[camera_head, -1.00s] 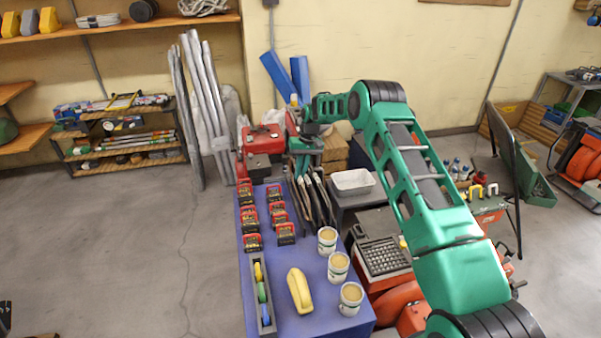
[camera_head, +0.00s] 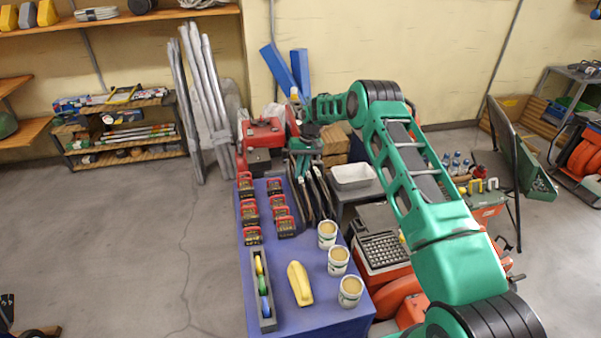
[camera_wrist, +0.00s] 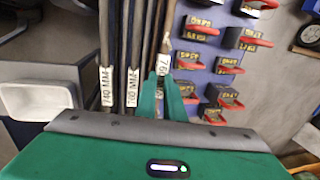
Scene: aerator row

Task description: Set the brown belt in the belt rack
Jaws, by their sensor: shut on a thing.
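In the wrist view my gripper (camera_wrist: 167,100) has its green fingers close together at the upper ends of several narrow upright strips with white size labels. One label reads 740 MM (camera_wrist: 107,86). A thin brown-edged strip with a white label, which looks like the brown belt (camera_wrist: 166,35), runs up from between my fingertips. Its far end is out of frame. In the head view my gripper (camera_head: 303,152) is at the back right of the blue table, above dark upright belts (camera_head: 318,196). The rack's frame is hard to make out, and I cannot tell whether the held belt touches it.
The blue table (camera_head: 312,322) holds red and black boxed items (camera_head: 284,226), a grey tray of coloured rolls (camera_head: 250,272), a yellow object (camera_head: 299,284) and three cans (camera_head: 338,262). A white bin (camera_head: 352,177) stands right of the belts. A red toolbox (camera_head: 262,133) is behind.

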